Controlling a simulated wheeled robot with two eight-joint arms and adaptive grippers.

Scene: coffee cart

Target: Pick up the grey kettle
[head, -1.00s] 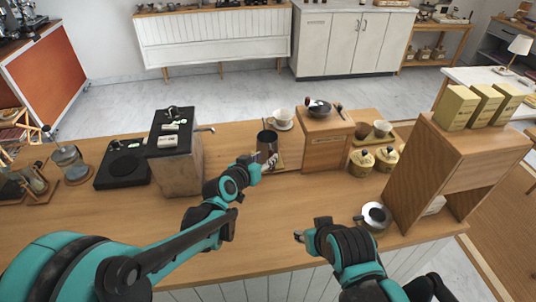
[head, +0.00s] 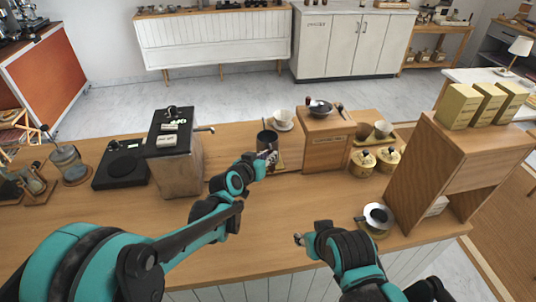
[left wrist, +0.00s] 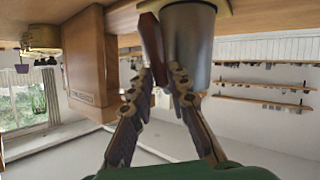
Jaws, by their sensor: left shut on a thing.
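The grey kettle (head: 266,140) stands on the counter just left of the wooden box, beyond my left gripper. My left gripper (head: 268,158) is shut on its brown handle. The left wrist view shows the scene upside down, with the grey kettle body (left wrist: 190,45) right beside the handle (left wrist: 152,45) and the left gripper fingers (left wrist: 163,78) closed around the handle. The kettle looks upright, with its bottom at the pale base. My right gripper (head: 300,239) is over the front of the counter, away from the kettle; its jaws are too small to judge.
A wooden box (head: 328,152) with a dark bowl on top stands right of the kettle. A white cup (head: 283,117) is behind it. A grinder-like machine (head: 176,175) stands to the left. Two yellow canisters (head: 363,162) and a wooden shelf (head: 440,180) are to the right. The front counter middle is clear.

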